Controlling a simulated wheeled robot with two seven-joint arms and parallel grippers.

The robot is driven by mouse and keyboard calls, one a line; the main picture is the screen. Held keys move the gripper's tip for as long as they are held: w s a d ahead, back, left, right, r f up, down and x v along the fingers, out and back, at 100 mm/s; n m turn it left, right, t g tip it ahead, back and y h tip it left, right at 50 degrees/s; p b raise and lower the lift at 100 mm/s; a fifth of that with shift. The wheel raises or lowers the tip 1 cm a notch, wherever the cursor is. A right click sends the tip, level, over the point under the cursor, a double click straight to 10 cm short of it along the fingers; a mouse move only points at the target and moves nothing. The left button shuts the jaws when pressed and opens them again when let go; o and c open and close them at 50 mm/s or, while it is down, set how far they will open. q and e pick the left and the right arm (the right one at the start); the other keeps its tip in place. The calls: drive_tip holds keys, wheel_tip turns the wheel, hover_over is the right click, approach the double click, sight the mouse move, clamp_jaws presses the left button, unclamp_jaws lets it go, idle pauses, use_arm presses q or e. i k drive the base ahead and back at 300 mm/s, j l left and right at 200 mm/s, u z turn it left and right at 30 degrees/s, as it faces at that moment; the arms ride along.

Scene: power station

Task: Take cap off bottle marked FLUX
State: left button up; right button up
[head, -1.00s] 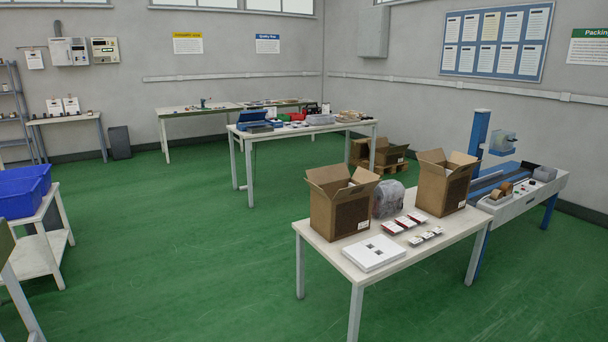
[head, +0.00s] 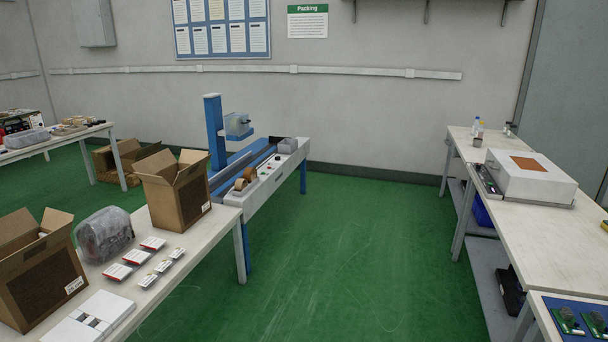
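Two small bottles stand at the far end of the workbench on the right. One bottle (head: 476,127) has a bluish, pale body, and the other bottle (head: 481,131) beside it has a yellowish top. They are too small to read any label, so I cannot tell which is marked FLUX. Caps cannot be made out clearly. Neither of my grippers is in view.
The right workbench (head: 560,240) carries a white box-shaped machine (head: 527,178) and a small grey cup (head: 477,142). A packing table (head: 190,245) with open cartons (head: 173,190) stands left, beside a blue conveyor machine (head: 216,135). Green floor (head: 350,260) between them is clear.

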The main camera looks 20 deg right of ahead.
sight(480, 132)
drive_tip(key=i+l+z, duration=0.35)
drive_tip(key=i, duration=0.2)
drive_tip(key=i+l+z, duration=0.3)
drive_tip(key=i, duration=0.3)
drive_tip(key=i+z, duration=0.35)
drive_tip(key=i, duration=1.1)
drive_tip(key=i+z, duration=0.1)
drive_tip(key=i, duration=0.8)
drive_tip(key=i+j, duration=0.15)
drive_tip(key=i, duration=0.75)
drive_tip(key=i+j, duration=0.15)
drive_tip(key=i, duration=0.75)
drive_tip(key=i+j+z, duration=0.1)
drive_tip(key=i, duration=0.8)
